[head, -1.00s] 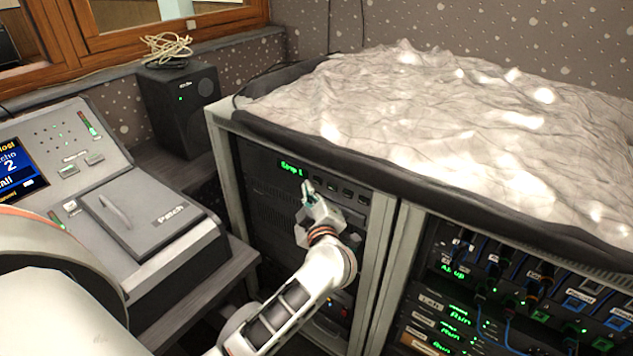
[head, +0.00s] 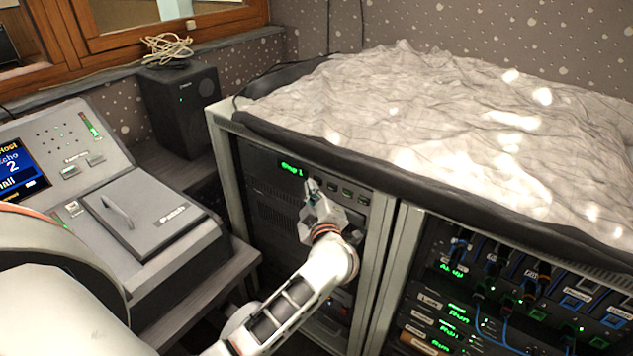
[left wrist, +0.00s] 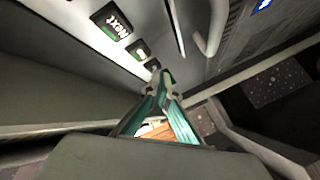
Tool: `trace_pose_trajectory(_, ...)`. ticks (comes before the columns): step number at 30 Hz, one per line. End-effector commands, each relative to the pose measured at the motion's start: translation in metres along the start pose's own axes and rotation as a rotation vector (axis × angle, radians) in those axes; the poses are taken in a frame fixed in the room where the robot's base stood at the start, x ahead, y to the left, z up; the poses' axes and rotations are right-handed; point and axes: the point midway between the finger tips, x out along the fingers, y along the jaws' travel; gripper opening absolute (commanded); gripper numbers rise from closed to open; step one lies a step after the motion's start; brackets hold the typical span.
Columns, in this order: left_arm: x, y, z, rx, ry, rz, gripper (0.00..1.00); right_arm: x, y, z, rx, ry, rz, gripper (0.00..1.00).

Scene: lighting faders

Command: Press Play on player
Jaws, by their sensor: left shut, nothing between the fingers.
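The player (head: 265,170) is a dark unit high in the left rack bay. Its small green display (head: 291,169) seems to read "Stop 1". A row of small buttons (head: 347,192) runs to the right of the display. My left gripper (head: 311,184) is shut and empty, its tips at the left part of this row. In the left wrist view the shut fingertips (left wrist: 164,78) are close to the end of a button row with a "Next" button (left wrist: 112,21). Whether they touch a button, I cannot tell. The button behind the tips is hidden. My right gripper is not in view.
A grey console (head: 150,215) with a "Patch" lid stands at left, and a black speaker (head: 180,105) behind it. A crumpled pale sheet (head: 440,120) covers the rack top. The right bay holds cabled units with green displays (head: 455,312).

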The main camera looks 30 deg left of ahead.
Motion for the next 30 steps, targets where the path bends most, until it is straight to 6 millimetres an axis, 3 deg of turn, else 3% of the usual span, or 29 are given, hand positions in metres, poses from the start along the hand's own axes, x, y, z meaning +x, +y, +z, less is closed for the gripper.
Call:
trace_pose_trajectory(12, 0.0031, 0.0028, 0.0019, 0.0, 0.0, 0.001, 0.0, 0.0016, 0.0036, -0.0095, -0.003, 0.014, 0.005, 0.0)
trace_pose_trajectory(30, 0.0031, 0.0035, 0.0015, 0.0, 0.0, 0.001, 0.0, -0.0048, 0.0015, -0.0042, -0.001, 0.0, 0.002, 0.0)
